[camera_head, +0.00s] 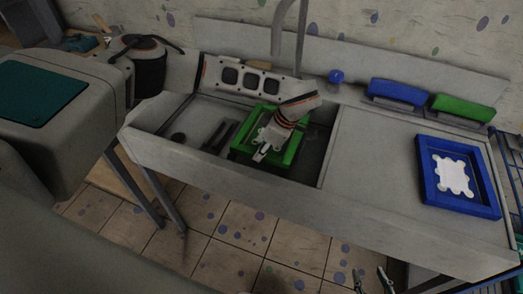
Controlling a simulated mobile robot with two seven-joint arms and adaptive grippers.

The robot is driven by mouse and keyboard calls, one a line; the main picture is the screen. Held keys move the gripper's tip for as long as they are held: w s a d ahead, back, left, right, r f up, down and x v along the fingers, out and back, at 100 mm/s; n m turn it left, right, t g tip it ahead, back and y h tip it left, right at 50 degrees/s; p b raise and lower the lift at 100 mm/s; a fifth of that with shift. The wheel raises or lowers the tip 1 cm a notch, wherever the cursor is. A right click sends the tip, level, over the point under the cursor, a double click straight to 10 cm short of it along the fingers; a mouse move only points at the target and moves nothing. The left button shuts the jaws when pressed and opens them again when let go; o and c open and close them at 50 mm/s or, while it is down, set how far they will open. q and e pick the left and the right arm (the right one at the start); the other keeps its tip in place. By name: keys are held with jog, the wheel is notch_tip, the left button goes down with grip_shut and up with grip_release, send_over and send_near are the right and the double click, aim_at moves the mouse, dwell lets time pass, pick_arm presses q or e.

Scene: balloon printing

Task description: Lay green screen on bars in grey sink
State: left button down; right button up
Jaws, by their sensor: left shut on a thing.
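The green screen (291,151), a green rectangular frame, is inside the grey sink (172,116), towards its right half. My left gripper (261,154) is over the green screen and shut on it; the exact grip point is small and partly hidden. Dark bars (218,136) show on the sink floor left of the screen. Whether the screen touches bars beneath it cannot be told. My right gripper (373,281) is at the bottom edge, in front of the counter, with its fingers apart and nothing between them.
A blue frame (428,187) with a pale sheet lies on the counter right of the sink. Blue (398,93) and green (462,109) blocks stand at the back right. A tap (280,28) rises behind the sink. The counter between sink and blue frame is clear.

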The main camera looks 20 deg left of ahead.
pick_arm(q)
jog(key=shift+f, duration=0.15)
jog(key=c, duration=1.8)
grip_release()
jog(key=v, duration=1.2)
